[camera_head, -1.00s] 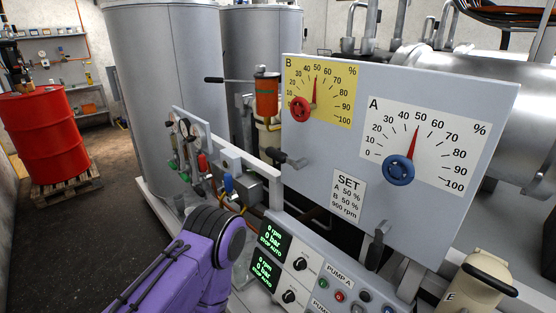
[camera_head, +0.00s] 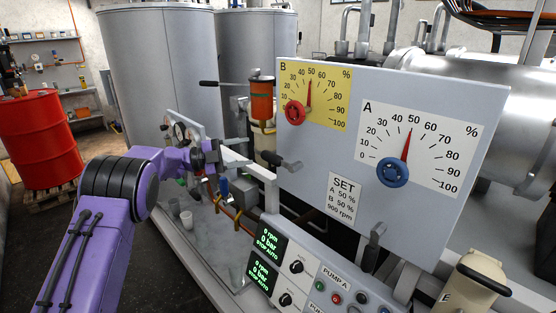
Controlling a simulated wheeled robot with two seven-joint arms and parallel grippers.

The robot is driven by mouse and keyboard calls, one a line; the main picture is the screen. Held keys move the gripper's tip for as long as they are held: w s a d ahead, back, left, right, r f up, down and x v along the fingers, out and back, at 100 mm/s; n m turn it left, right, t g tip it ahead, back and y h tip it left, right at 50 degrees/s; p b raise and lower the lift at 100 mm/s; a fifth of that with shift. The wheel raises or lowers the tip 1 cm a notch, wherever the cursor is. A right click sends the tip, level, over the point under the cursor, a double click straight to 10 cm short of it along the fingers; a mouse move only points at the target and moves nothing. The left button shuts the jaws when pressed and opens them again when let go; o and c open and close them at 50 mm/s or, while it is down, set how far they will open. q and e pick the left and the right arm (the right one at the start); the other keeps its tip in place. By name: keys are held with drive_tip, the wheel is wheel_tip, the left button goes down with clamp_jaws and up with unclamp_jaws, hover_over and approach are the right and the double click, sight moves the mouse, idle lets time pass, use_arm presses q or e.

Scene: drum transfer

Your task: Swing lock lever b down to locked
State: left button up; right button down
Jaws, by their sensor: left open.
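Lock lever b, a dark lever (camera_head: 281,160), sits on the grey panel below the yellow B dial (camera_head: 317,93). It sticks out to the left, roughly level. The B dial has a red knob (camera_head: 295,113) and its pointer is near 50. My left gripper (camera_head: 228,158) is at the end of the purple arm, left of lever b and apart from it. It is open and small in the view, so its fingers are hard to make out. My right gripper is not in view.
A second dark lever (camera_head: 373,247) hangs down below the A dial (camera_head: 414,147). The pump control box (camera_head: 320,275) is in front. A white rail (camera_head: 270,190) and valves stand below and left of lever b. A red drum (camera_head: 40,140) is at far left.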

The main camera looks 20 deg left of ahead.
sight(278, 159)
use_arm(q)
drive_tip(key=d+m+g+p, duration=0.1)
drive_tip(key=d+m, duration=0.1)
drive_tip(key=d, duration=0.1)
drive_tip(key=d+m+g+p, duration=0.2)
drive_tip(key=d, duration=0.2)
drive_tip(key=w+d+m+g+p, duration=0.1)
drive_tip(key=d+m+g, duration=0.1)
drive_tip(key=d, duration=0.2)
drive_tip(key=shift+f, duration=0.1)
drive_tip(key=shift+w+d+f, duration=0.1)
drive_tip(key=shift+d+f, duration=0.05)
drive_tip(key=shift+c, duration=0.3)
clamp_jaws()
